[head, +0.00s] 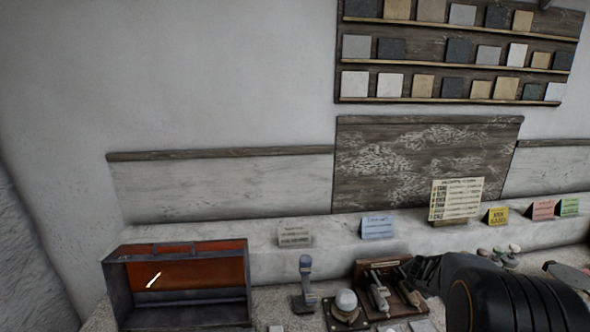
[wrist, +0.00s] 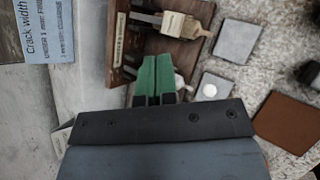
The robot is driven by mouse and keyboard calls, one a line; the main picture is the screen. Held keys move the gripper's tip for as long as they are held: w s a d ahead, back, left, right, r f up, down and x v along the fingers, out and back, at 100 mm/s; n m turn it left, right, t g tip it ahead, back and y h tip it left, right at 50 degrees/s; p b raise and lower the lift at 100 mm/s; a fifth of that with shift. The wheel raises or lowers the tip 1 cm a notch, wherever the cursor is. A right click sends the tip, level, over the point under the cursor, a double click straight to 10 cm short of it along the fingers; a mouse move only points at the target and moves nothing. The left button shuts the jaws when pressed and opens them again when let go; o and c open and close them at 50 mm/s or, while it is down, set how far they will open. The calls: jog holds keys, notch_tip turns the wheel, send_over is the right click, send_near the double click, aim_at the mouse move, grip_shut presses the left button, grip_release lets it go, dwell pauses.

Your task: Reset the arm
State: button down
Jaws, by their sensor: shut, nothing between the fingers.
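My gripper (wrist: 154,60) shows in the wrist view with its two green fingers shut together and nothing between them. The fingers overlap the edge of a dark wooden stand (wrist: 140,35) that holds tools; I cannot tell whether they touch it. In the head view, my dark arm fills the lower right and reaches left toward the same wooden stand (head: 369,272). The fingertips are not clear there.
An open metal box with an orange back (head: 200,268) stands at the lower left. A blue-grey upright tool (head: 305,285) and a white-domed device (head: 346,303) stand between. Small cards (head: 378,227) line the back ledge. Flat tiles (wrist: 237,38) and a brown square (wrist: 287,122) lie right of my fingers.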

jog(key=s+a+r+m+g+y, duration=0.1)
jog(key=s+a+r+m, duration=0.3)
jog(key=s+a+m, duration=0.5)
jog(key=s+a+r+m+g+y, duration=0.2)
jog(key=s+a+r+m+y, duration=0.1)
jog(key=s+a+m, duration=0.7)
jog(key=shift+s+r+m+g, duration=0.3)
jog(key=shift+s+r+m, duration=0.25)
jog(key=shift+s+m, duration=1.7)
